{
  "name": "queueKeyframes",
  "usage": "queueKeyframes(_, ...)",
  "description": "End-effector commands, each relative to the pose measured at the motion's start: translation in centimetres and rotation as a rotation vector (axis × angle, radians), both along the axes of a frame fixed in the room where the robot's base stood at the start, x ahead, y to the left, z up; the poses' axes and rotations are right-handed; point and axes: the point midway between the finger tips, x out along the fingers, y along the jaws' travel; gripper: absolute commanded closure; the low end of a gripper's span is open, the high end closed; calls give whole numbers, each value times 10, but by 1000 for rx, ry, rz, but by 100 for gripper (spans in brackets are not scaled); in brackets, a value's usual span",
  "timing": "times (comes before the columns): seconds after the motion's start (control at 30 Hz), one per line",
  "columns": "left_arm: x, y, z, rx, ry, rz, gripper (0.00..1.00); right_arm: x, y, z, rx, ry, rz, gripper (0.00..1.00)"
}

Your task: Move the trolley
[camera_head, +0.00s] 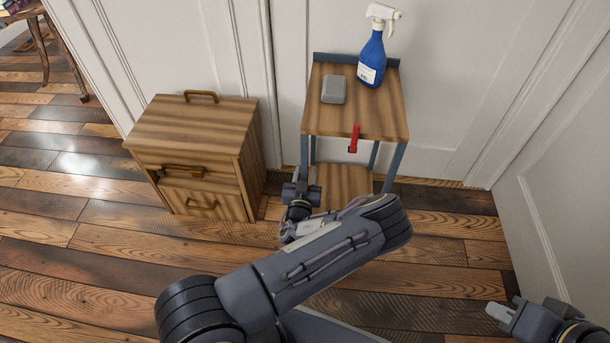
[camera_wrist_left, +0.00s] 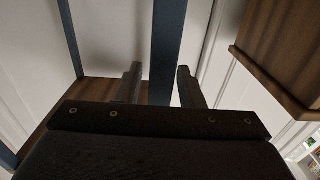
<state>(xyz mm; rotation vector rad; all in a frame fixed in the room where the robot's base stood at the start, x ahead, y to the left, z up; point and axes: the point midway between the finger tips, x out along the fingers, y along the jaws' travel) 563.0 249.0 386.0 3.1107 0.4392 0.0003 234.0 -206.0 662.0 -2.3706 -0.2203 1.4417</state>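The trolley (camera_head: 330,105) stands against the white wall in the head view, with a wooden top, a lower wooden shelf (camera_head: 345,183) and blue-grey posts. A red handle-like piece (camera_head: 354,138) is on its front edge. My left gripper (camera_head: 301,190) is at its front left post. In the left wrist view a blue-grey post (camera_wrist_left: 167,45) shows between the two open fingers (camera_wrist_left: 160,82), with gaps on both sides. Whether the fingertips reach past the post is unclear. My right gripper (camera_head: 507,308) is low at the right, apart from the trolley, and looks open and empty.
A blue spray bottle (camera_head: 373,58) and a grey box (camera_head: 333,90) stand on the trolley top. A wooden drawer cabinet (camera_head: 195,130) is close on the left. White panelled walls (camera_head: 470,80) bound the back and right. Plank floor (camera_head: 110,225) is clear at the left front.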

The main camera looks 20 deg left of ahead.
Motion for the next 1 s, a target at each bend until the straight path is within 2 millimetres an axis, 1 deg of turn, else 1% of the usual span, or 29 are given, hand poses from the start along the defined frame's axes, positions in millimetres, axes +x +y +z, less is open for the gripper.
queueKeyframes(0.03, 0, 0, 0, 0, 0, 0, 72, 0, 0, 0, 0, 0, 0, 100)
queueKeyframes(0.2, 0, 0, 0, 0, 0, 0, 94, 0, 0, 0, 0, 0, 0, 100)
queueKeyframes(0.23, 0, 0, 0, 0, 0, 0, 98, 0, 0, 0, 0, 0, 0, 100)
queueKeyframes(0.27, 0, 0, 0, 0, 0, 0, 100, 0, 0, 0, 0, 0, 0, 100)
queueKeyframes(1.0, 0, 0, 0, 0, 0, 0, 100, 0, 0, 0, 0, 0, 0, 100)
